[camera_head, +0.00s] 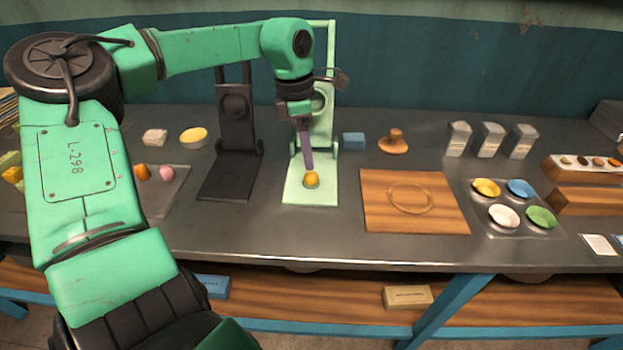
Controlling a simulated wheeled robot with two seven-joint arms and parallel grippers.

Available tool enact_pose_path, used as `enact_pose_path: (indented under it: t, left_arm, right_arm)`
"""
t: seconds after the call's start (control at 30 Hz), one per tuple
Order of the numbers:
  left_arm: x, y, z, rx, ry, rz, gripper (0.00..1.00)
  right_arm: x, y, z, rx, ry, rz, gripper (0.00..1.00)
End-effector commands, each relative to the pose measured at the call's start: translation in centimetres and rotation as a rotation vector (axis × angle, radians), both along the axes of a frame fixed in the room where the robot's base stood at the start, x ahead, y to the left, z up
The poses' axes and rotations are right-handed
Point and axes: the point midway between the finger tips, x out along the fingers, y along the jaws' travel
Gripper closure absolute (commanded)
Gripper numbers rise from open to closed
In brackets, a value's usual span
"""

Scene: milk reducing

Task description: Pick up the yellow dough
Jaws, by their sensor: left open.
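The yellow dough (311,180) is a small round ball on the pale green stand's flat base (298,196). My left gripper (307,163) comes down from above with its fingers pointing at the dough. Its fingertips end just over the ball's upper edge; I cannot tell whether they touch it. The fingers overlap in this view, and no dough shows between them. My right gripper is not in view.
A black stand (236,125) is left of the green one. A wooden board (415,215) lies to the right, then a tray of coloured bowls (484,222). A blue block (353,141) and a wooden stamp (395,142) sit behind. An orange and a pink piece (167,173) lie left.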

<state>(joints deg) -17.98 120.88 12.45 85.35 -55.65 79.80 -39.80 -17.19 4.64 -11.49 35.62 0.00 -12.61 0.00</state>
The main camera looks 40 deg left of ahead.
Motion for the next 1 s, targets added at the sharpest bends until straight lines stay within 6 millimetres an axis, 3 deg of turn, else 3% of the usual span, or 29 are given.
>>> enact_pose_path:
  t: [0.4, 0.63, 0.83, 1.0]
  left_arm:
    - [0.6, -0.6, -6.5, 0.000, 0.003, 0.002, 0.23]
    - [0.7, -0.6, -6.9, -0.001, -0.002, 0.002, 0.23]
    - [0.7, -0.6, -6.8, -0.001, -0.002, 0.001, 1.00]
    - [0.7, -0.6, -6.8, -0.001, -0.002, 0.001, 1.00]
  right_arm:
    - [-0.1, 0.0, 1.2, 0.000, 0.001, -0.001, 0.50]
    - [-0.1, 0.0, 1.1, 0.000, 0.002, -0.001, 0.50]
    - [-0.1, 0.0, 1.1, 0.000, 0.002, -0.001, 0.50]
    - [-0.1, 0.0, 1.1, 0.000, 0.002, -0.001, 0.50]
